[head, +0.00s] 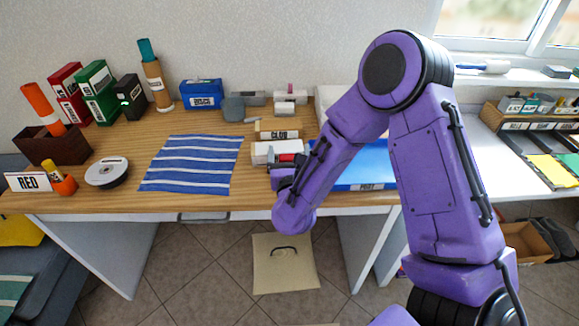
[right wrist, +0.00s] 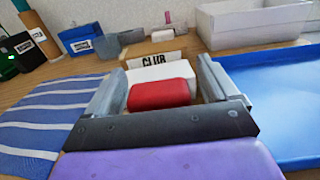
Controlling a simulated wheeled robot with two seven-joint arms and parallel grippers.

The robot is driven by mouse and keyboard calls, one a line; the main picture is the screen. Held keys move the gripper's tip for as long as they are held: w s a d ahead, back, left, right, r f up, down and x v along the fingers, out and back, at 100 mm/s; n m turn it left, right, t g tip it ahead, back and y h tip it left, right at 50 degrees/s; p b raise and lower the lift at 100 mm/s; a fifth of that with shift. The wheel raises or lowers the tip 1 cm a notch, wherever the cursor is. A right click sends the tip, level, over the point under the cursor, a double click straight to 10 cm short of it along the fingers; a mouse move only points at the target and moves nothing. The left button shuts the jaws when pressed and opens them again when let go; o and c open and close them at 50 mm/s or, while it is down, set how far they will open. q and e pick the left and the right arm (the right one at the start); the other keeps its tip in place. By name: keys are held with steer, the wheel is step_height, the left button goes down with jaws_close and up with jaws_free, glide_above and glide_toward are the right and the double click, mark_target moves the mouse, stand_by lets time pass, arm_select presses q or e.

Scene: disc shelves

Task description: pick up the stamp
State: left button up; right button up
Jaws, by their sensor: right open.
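A red rounded block (right wrist: 160,94), which looks like the stamp, lies between the two fingers of my right gripper (right wrist: 163,84) in the right wrist view. Gaps show on both sides of it, so the open jaws are around it without closing on it. A white block (right wrist: 140,77) is just behind it; I cannot tell whether the two are joined. In the head view the red block (head: 287,157) shows in part beside the white block (head: 263,150), near the desk's front edge, with my right arm covering the rest. My left gripper is out of view.
A "CLUB" label (head: 279,134) stands behind. A blue tray (head: 362,170) is close on the right, a striped blue cloth (head: 192,163) on the left. A white box (right wrist: 252,28) and small items stand at the back.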

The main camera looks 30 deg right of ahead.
steer(key=c, duration=1.1)
steer(key=shift+o, duration=0.2)
steer(key=r, duration=0.3)
steer(key=a+r, duration=0.1)
steer(key=shift+s+r, duration=0.15)
steer(key=shift+s, duration=0.2)
steer(key=s+a+r+p, duration=0.8)
steer(key=s+a+p, duration=0.1)
steer(key=shift+s+r+p, duration=0.15)
steer(key=shift+r+p, duration=0.15)
steer(key=shift+p, duration=0.05)
